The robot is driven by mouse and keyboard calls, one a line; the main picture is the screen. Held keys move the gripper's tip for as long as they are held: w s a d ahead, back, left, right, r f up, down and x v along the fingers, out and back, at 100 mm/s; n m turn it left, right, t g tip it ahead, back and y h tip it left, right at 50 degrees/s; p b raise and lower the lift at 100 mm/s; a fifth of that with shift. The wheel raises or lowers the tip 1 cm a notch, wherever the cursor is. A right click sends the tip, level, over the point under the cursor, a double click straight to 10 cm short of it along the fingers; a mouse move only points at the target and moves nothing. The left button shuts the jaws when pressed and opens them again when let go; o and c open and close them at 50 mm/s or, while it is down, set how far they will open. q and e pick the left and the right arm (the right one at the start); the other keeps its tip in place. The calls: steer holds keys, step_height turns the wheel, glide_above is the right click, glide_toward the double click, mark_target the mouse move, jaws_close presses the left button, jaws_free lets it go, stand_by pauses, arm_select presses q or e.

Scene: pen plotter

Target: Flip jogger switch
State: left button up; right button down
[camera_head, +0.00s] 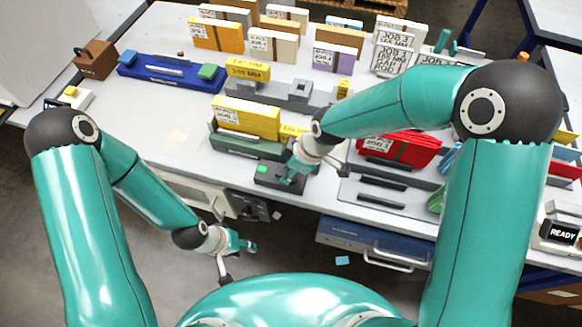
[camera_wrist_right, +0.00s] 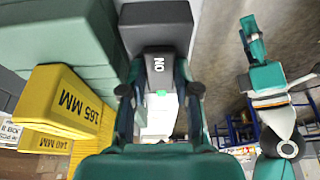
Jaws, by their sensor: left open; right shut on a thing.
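The jogger switch is a dark grey box (camera_head: 268,180) at the front edge of the table, in front of the green jogger (camera_head: 232,146). A small green light (camera_head: 262,168) shows on it. In the right wrist view the switch box (camera_wrist_right: 157,30) carries white letters O and N, and the green light is lit between my fingers. My right gripper (camera_head: 291,177) is down at the switch, its fingers (camera_wrist_right: 158,95) shut on the switch. The exact contact is partly hidden. My left gripper (camera_head: 245,246) is open and empty, off the table's front edge; it also shows in the right wrist view (camera_wrist_right: 254,48).
Red blocks (camera_head: 400,148) and a grey tray with dark bars (camera_head: 383,183) lie right of my right gripper. A blue drawer (camera_head: 372,246) is under the table edge. Free tabletop is at left.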

mark_target(284, 172)
steer(key=shift+a+r+h+p, duration=0.15)
steer(key=shift+r+h+p, duration=0.15)
steer(key=shift+p, duration=0.2)
steer(key=shift+w+a+f+h, duration=0.1)
steer(key=shift+a+f+h, duration=0.05)
steer(key=shift+f+h, duration=0.15)
steer(key=shift+w+a+f+g+h+b, duration=0.1)
steer(key=shift+g+h+b, duration=0.25)
steer(key=shift+b, duration=0.35)
arm_select(q)
steer(key=shift+r, duration=0.2)
arm_select(e)
steer(key=shift+a+r+g+h, duration=0.1)
steer(key=shift+g+h, duration=0.1)
steer(key=shift+h, duration=0.4)
steer(key=shift+a+r+g+h, duration=0.1)
steer(key=shift+g+h, duration=0.05)
steer(key=shift+h, duration=0.4)
steer(key=c, duration=1.1)
jaws_free()
steer(key=r, duration=1.2)
steer(key=shift+w+a, duration=0.1)
steer(key=shift+a, duration=0.1)
arm_select(q)
steer(key=shift+s, duration=0.1)
arm_select(e)
steer(key=shift+f, duration=0.15)
